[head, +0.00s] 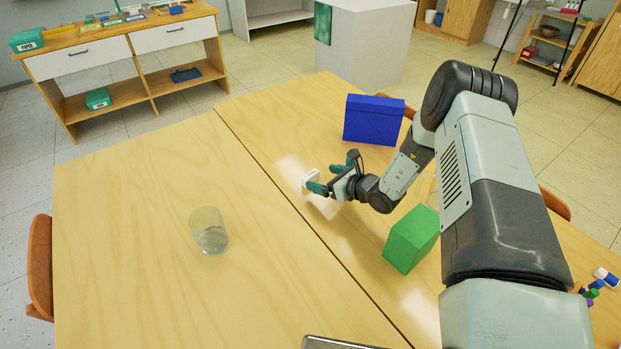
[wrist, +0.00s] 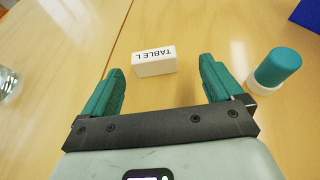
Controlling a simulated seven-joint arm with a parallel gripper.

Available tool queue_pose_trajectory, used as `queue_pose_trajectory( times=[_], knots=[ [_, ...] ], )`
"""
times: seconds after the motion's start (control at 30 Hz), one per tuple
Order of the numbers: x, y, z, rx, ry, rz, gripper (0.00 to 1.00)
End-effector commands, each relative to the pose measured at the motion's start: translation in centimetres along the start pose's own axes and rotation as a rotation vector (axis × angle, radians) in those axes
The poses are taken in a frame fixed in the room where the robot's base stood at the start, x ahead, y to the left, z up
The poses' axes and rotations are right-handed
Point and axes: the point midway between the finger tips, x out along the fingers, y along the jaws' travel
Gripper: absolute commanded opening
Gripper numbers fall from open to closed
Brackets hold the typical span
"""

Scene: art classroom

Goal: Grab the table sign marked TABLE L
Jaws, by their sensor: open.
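The table sign marked TABLE L (wrist: 153,61) is a small white block with black lettering, standing on the wooden table. In the wrist view its text appears upside down. It sits just beyond and between my fingertips, apart from both. In the head view the sign (head: 311,175) is small and partly covered by my gripper. My gripper (wrist: 163,72) has two teal fingers, spread open and empty. In the head view the gripper (head: 325,180) is low over the table, with its fingers towards the sign.
A teal-capped white glue stick or bottle (wrist: 277,68) stands close outside my right finger. A blue box (head: 373,120) and a green block (head: 411,240) stand on the same table (head: 290,110). A clear glass (head: 209,232) stands left across the table seam. The left tabletop is mostly clear.

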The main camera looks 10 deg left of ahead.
Motion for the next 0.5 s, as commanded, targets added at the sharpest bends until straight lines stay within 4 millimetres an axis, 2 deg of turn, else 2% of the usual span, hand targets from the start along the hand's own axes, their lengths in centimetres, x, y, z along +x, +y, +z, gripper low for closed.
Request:
queue_pose_trajectory(
  times=[0.3,0.5],
  knots=[
    [4.3,1.0,-0.1,-0.003,0.001,0.003,0.94],
    [5.9,0.8,-0.1,-0.003,0.001,0.001,0.94]
  ],
)
